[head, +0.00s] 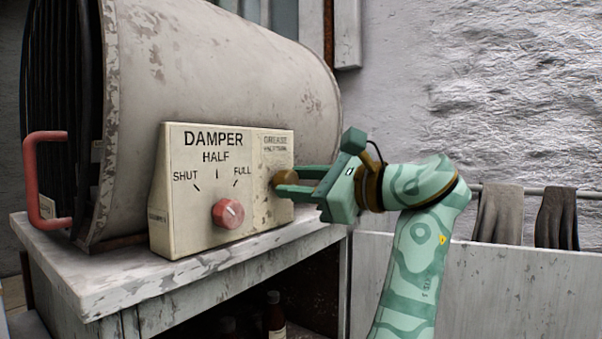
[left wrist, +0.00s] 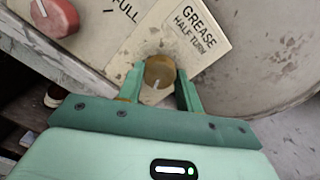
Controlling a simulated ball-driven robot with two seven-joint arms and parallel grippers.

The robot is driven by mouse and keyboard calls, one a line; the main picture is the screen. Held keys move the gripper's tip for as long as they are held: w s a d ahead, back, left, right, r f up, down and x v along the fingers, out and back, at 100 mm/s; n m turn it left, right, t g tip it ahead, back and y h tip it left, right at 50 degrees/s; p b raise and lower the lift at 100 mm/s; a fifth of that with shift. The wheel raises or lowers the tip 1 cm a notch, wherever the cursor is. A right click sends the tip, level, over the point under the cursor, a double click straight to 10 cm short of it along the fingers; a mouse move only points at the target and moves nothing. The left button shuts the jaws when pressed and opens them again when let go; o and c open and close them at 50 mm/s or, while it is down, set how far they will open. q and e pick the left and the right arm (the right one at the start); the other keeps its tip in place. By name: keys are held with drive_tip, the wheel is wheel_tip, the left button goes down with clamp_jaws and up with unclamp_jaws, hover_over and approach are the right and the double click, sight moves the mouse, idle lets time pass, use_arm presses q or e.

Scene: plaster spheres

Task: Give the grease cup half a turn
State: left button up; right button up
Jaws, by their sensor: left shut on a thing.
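The grease cup (head: 283,180) is a small round brass-coloured knob on the right end of the cream damper panel (head: 190,232). Its label plate reads GREASE HALF TURN in the left wrist view (left wrist: 187,30). My green left gripper (head: 287,183) is shut on the cup, with one finger on each side. In the left wrist view the cup (left wrist: 160,72) sits between the fingertips, and a pale mark on its face points down toward the palm. The cup is partly hidden by the fingers in the head view. My right gripper is not in view.
A red damper knob (head: 228,213) is left of the cup, under SHUT, HALF and FULL marks. A large worn drum (head: 230,60) stands behind the panel on a shelf (head: 70,262). A red handle (head: 34,180) is far left. Cloths (head: 556,218) hang at right.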

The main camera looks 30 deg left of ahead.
use_arm(q)
drive_tip(key=shift+m+p, duration=1.2)
drive_tip(key=shift+m, duration=1)
drive_tip(key=o, duration=0.8)
drive_tip(key=shift+o, duration=0.9)
drive_tip(key=shift+a, duration=0.15)
drive_tip(key=shift+w, duration=0.1)
